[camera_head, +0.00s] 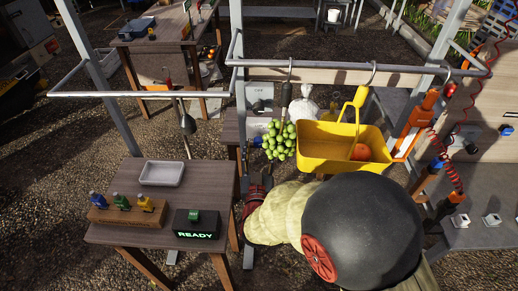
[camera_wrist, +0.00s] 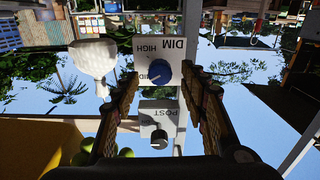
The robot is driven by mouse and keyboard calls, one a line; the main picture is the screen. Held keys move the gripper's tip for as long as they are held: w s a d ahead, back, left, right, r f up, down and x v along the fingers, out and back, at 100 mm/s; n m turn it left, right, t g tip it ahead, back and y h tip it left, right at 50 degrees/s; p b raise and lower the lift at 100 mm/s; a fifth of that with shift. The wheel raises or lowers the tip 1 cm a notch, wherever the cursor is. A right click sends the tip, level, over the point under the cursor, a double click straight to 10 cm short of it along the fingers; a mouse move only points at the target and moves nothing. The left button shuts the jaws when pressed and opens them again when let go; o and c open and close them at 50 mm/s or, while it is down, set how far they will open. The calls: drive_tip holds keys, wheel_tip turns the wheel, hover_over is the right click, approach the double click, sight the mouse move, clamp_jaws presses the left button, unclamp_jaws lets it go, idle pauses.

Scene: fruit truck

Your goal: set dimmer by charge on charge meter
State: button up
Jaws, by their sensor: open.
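In the wrist view, a white panel marked DIM (camera_wrist: 141,45) carries a blue dimmer knob (camera_wrist: 160,73) with HIGH and MID labels beside it. The picture is upside down. My gripper (camera_wrist: 161,76) is open, with one finger on each side of the blue knob. I cannot tell whether the fingers touch it or where its pointer is set. In the head view my arm covers the gripper's fingers. I cannot identify a charge meter in either view. A box reading READY (camera_head: 197,235) stands on the left table.
A yellow crate (camera_head: 322,153) and green grapes (camera_head: 279,139) hang near my arm. The wooden table (camera_head: 118,236) holds a grey tray (camera_head: 162,172).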

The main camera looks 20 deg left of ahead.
drive_tip(key=shift+x, duration=0.95)
drive_tip(key=shift+c, duration=1.3)
drive_tip(key=c, duration=0.7)
clamp_jaws()
